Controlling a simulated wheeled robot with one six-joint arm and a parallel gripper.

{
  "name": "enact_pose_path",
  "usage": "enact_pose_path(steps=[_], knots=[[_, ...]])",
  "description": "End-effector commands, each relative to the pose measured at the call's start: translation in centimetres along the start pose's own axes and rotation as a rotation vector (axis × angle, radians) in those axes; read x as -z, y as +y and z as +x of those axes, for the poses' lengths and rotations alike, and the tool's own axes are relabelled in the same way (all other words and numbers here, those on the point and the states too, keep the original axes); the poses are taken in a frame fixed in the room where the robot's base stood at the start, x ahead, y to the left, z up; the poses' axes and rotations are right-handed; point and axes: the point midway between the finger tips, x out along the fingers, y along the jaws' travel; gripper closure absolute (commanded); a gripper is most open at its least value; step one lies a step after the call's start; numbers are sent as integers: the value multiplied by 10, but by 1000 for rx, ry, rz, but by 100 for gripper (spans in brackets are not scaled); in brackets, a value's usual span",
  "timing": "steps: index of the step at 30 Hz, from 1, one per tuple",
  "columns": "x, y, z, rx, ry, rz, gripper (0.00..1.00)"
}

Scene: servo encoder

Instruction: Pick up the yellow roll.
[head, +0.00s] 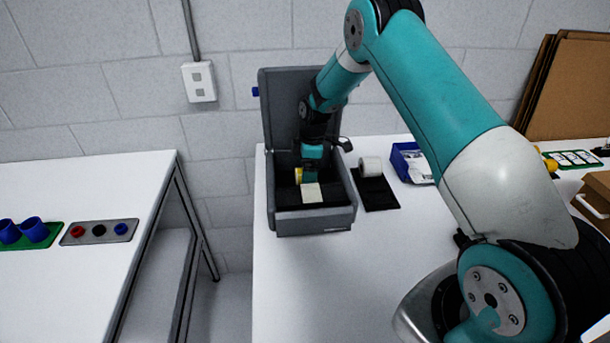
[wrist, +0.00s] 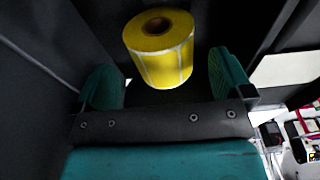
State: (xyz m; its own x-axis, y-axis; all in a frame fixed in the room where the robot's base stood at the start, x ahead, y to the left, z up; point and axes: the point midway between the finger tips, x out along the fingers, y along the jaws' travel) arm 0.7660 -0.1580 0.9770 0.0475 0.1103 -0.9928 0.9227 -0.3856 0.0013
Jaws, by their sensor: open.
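The yellow roll (wrist: 160,55) stands inside a dark grey box in the wrist view, with its brown core hole facing up. In the head view only a small yellow part of it (head: 298,175) shows beside my gripper. My gripper (wrist: 166,88) is open, with one teal finger to the left of the roll and one to the right. There is a visible gap on the left side, and the right finger is close to the roll. In the head view my gripper (head: 311,174) is down inside the open box (head: 313,224).
The box lid (head: 283,100) stands open at the back. A pale block (head: 312,193) lies in the box. A white roll (head: 370,166) sits on a black mat (head: 377,194) to the right, with a blue bin (head: 398,160) beyond. The white table (head: 300,290) is clear in front.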

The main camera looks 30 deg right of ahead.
Motion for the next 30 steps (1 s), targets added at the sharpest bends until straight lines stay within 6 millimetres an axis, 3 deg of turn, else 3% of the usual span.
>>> enact_pose_path(steps=[7,15,23,30], knots=[[-1,-2,31,3,0,0,2],[-2,-2,36,1,0,0,2],[-2,-2,35,1,0,1,58],[-2,-2,35,1,1,1,58]])
